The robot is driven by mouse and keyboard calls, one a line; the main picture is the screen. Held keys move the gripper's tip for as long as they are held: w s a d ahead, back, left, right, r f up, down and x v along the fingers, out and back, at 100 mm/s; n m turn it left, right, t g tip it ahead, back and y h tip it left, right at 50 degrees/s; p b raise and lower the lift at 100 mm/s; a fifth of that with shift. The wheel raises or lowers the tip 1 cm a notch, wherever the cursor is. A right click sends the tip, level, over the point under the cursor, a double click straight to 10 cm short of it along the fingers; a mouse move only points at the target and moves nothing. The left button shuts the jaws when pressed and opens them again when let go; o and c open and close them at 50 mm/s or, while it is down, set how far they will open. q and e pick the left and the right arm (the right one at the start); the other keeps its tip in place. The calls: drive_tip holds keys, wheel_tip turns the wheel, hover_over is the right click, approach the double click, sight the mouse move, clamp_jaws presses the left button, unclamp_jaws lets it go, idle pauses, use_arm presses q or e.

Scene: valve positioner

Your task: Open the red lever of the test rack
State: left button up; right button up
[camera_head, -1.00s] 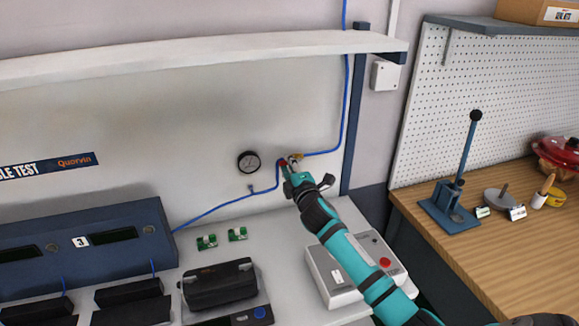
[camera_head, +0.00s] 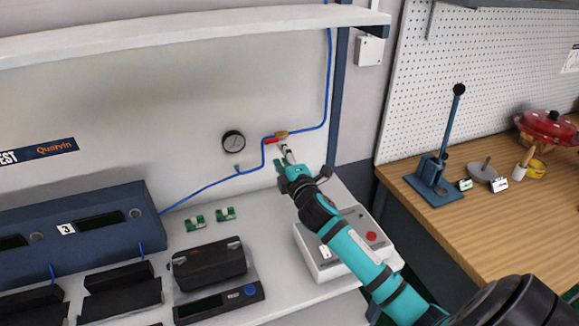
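The red lever (camera_head: 271,141) is on a brass valve (camera_head: 282,134) in the blue air line on the back panel. The lever lies roughly along the line, to the left of the valve body. My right gripper (camera_head: 285,153) is just below the valve and lever, with a small visible gap between its tips and the lever. Its fingers are small in the picture, and I cannot tell how far apart they are. The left gripper is not in view.
A pressure gauge (camera_head: 233,142) is on the panel left of the valve. A grey box with a red button (camera_head: 371,237) stands under my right arm. Green boards (camera_head: 195,223) lie on the bench. A shelf (camera_head: 180,33) runs above. A lever press (camera_head: 440,165) stands on the wooden bench.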

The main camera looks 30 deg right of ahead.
drive_tip(key=v, duration=0.5)
drive_tip(key=shift+s, duration=0.3)
